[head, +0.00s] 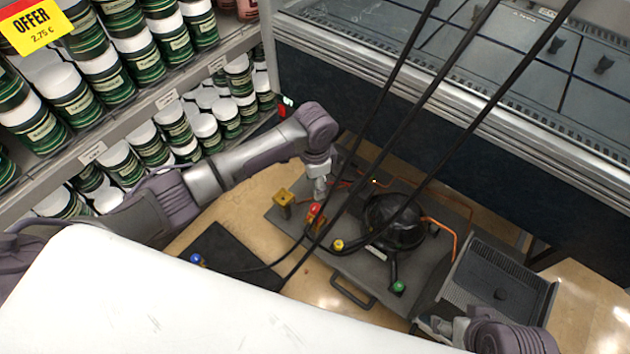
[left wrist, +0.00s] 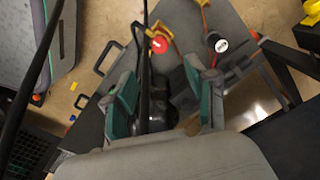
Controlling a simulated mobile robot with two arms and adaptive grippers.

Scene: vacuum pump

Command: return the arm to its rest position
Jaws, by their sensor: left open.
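My left arm reaches in from the left over the pump board. My left gripper (head: 319,190) points down above the board, close to the red knob (head: 315,208). In the left wrist view the two green-padded fingers (left wrist: 165,100) stand apart with no held object visible between them. The black round pump (head: 395,222) sits on a grey board (head: 350,284) on the wooden floor. The red knob also shows beyond the fingers in the left wrist view (left wrist: 159,44), near a black-and-white round part (left wrist: 218,43). My right arm shows at the bottom right; its gripper's jaws are not clear.
A yellow knob (head: 338,244), a green knob (head: 398,286) and a brass part (head: 284,198) surround the pump. A blue knob (head: 196,258) lies by a black mat (head: 225,250). Black hoses cross the view. A grey tray (head: 490,290) stands right; shelves of jars (head: 120,165) stand left.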

